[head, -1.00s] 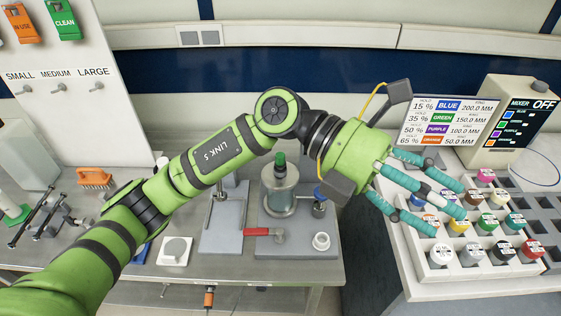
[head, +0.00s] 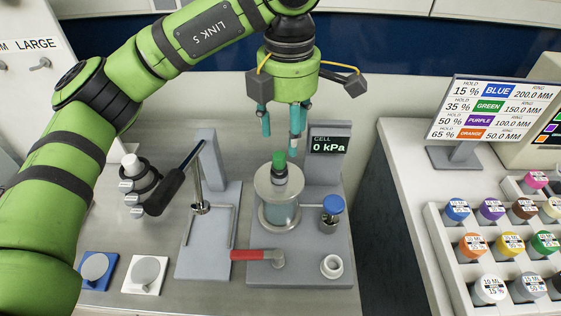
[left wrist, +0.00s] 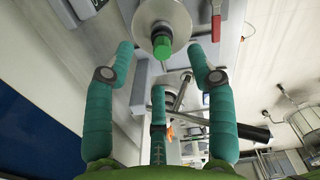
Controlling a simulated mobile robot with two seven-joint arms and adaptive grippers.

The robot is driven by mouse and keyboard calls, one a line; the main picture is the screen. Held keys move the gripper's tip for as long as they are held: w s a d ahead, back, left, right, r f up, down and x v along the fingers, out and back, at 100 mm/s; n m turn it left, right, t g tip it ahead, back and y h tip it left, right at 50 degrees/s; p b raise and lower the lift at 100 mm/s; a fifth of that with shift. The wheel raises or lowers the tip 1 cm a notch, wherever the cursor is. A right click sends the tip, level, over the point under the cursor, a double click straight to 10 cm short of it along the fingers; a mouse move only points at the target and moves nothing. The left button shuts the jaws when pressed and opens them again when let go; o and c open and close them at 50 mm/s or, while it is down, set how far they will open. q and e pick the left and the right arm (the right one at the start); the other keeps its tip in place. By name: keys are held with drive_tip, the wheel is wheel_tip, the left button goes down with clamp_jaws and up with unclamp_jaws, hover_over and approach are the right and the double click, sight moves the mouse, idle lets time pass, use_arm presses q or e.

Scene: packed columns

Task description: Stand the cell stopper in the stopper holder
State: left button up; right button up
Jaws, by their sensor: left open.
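The cell stopper (head: 279,162), with a green top and a dark lower part, stands upright in the top of the cell (head: 280,199), a metal-capped clear cylinder. A small white ring-shaped cup (head: 332,266), probably the stopper holder, sits at the front right of the grey cell base and looks empty. My left gripper (head: 281,138) points down, open and empty, just above and behind the stopper in the head view. In the left wrist view the green stopper top (left wrist: 162,47) shows between the spread fingertips, apart from them. My right gripper is not in view.
A red-handled valve (head: 255,255) and a blue-knobbed valve (head: 332,208) flank the cell. A grey post with a "0 kPa" display (head: 328,146) stands behind it. A stand with a black lever (head: 175,183) is to its left. A rack of coloured vials (head: 490,245) is at right.

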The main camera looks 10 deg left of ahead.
sight(280, 155)
use_arm(q)
drive_tip(key=shift+s+a+f+p, duration=0.1)
drive_tip(key=shift+s+f+p, duration=0.1)
drive_tip(key=shift+f+p, duration=0.2)
drive_tip(key=shift+s+f+p, duration=0.2)
drive_tip(key=shift+f+p, duration=0.1)
drive_tip(key=shift+f, duration=0.2)
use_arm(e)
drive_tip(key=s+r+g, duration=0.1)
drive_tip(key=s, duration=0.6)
use_arm(q)
drive_tip(key=shift+w+a+f+p, duration=0.15)
drive_tip(key=shift+a+f+p, duration=0.1)
drive_tip(key=shift+f+p, duration=0.3)
drive_tip(key=shift+w+a+f+p, duration=0.1)
drive_tip(key=shift+a+f+p, duration=0.15)
drive_tip(key=shift+f+p, duration=0.25)
wheel_tip(280, 155, down, 2)
drive_tip(key=shift+f, duration=0.5)
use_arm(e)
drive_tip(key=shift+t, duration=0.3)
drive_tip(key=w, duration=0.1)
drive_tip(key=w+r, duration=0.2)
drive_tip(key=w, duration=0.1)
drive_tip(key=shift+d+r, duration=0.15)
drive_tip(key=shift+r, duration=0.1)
